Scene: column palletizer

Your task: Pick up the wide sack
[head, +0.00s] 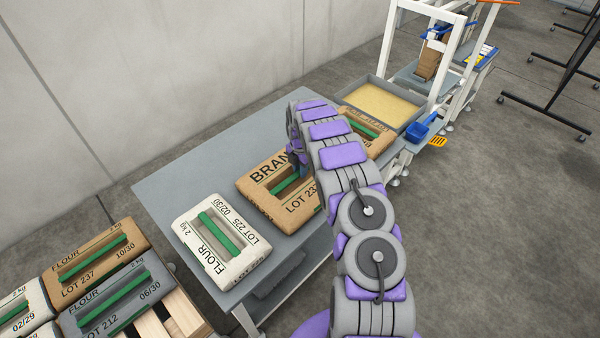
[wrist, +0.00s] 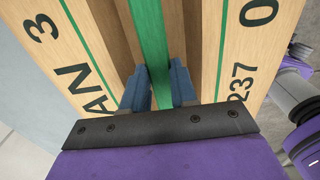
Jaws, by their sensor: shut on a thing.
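The wide sack is a brown BRAN sack (head: 256,199) with a green handle bar, lying on the grey table (head: 170,180). My arm bends over its right part in the head view. In the wrist view the sack (wrist: 245,60) fills most of the picture, and my gripper (wrist: 160,88) has its blue fingers on both sides of the green handle bar (wrist: 150,45), shut on it. In the head view the fingers are mostly hidden behind my arm. I cannot tell whether the sack is lifted off the table.
A white flour sack (head: 222,240) lies close on the left. Another brown sack (head: 380,140) is partly behind my arm. Sacks sit on a pallet (head: 180,315) at lower left. A yellow-filled tray (head: 380,103), blue scoop (head: 421,128) and white frame (head: 388,45) stand beyond.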

